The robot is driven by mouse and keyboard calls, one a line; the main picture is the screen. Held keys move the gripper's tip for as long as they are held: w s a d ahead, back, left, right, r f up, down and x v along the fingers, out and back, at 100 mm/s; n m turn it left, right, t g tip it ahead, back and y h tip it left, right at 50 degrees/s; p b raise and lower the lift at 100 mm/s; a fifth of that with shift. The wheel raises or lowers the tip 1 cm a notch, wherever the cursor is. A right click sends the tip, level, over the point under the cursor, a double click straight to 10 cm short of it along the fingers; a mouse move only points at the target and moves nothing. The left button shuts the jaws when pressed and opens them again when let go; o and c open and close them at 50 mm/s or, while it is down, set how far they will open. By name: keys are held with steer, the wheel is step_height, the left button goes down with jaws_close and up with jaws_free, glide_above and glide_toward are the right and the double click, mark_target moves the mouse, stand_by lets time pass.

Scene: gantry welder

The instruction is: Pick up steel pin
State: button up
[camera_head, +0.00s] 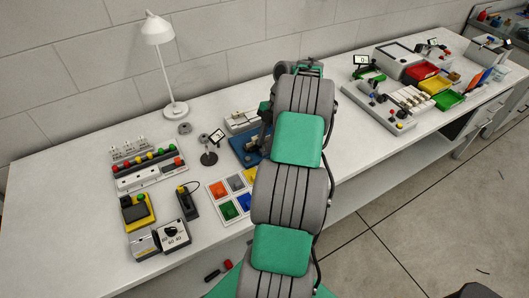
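I cannot make out a steel pin for certain in the head view. My own grey and green arm rises through the middle of the picture and covers part of the bench. My gripper's fingers do not show; they are hidden behind the arm or out of view. A blue-based fixture with a grey metal top (241,121) stands just left of the arm, partly covered by it. A tray of coloured compartments (213,188) lies in front of that fixture, its right side close to the arm.
The white bench (60,215) runs along the wall. A white lamp (159,35), a button panel (150,173) and a yellow-and-black control box (137,212) stand at left. Red (421,71) and green bins (448,99) sit at right. Bench space at far left is clear.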

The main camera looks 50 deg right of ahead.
steer(key=shift+c, duration=0.3)
jaws_close()
stand_by(0.4)
